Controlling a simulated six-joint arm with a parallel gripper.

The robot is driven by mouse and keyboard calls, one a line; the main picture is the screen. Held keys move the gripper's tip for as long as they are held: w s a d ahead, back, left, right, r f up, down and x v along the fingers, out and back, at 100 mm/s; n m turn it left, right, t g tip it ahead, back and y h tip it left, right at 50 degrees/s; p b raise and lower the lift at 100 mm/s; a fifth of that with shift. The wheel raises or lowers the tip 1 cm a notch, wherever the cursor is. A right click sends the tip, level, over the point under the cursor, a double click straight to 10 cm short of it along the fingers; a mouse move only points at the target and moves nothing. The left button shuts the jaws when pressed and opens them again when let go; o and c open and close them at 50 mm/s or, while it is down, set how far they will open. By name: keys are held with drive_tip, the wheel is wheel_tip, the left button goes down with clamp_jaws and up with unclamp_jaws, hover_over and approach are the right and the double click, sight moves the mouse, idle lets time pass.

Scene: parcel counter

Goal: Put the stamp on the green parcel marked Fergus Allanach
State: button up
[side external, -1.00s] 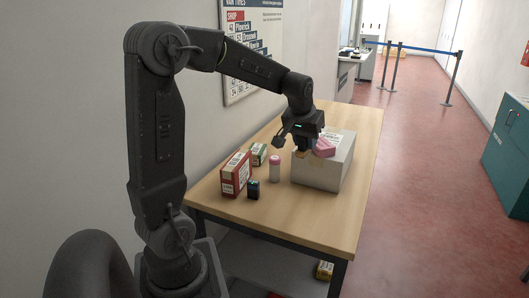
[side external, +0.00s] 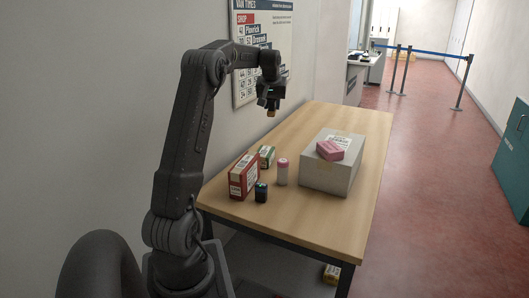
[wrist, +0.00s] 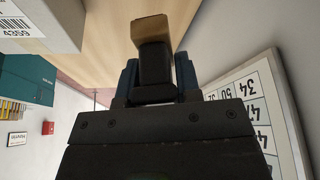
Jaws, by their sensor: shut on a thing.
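My gripper (side external: 269,102) is shut on the stamp (side external: 271,113), a dark block with a brown end. It holds the stamp in the air above the table's wall side, clear of the boxes. In the wrist view the stamp (wrist: 153,60) sits between the two fingers (wrist: 158,82), its brown end pointing away. A small green parcel (side external: 267,156) with a pale label stands on the table, partly behind a red box (side external: 243,177). The stamp is above it in the picture, apart from it. The name on its label is too small to read.
A large grey-white carton (side external: 328,175) stands at the right with a pink box (side external: 331,149) on top. A white bottle with a pink cap (side external: 283,172) and a small dark bottle (side external: 261,192) stand near the red box. A wall poster (side external: 263,45) is close behind my gripper.

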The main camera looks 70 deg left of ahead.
drive_tip(key=s+a, duration=0.2)
drive_tip(key=a, duration=0.1)
hover_over(265, 148)
drive_tip(key=d, duration=0.1)
wheel_tip(265, 148, down, 9)
drive_tip(key=shift+n, duration=0.4)
drive_tip(key=shift+s+d+f, duration=0.1)
drive_tip(key=shift+s+f, duration=0.1)
drive_tip(key=shift+f, duration=1.4)
drive_tip(key=shift+s+d+f, duration=0.1)
drive_tip(key=shift+s+f, duration=0.05)
drive_tip(key=shift+f, duration=1.45)
drive_tip(key=shift+f, duration=0.15)
drive_tip(key=o, duration=0.9)
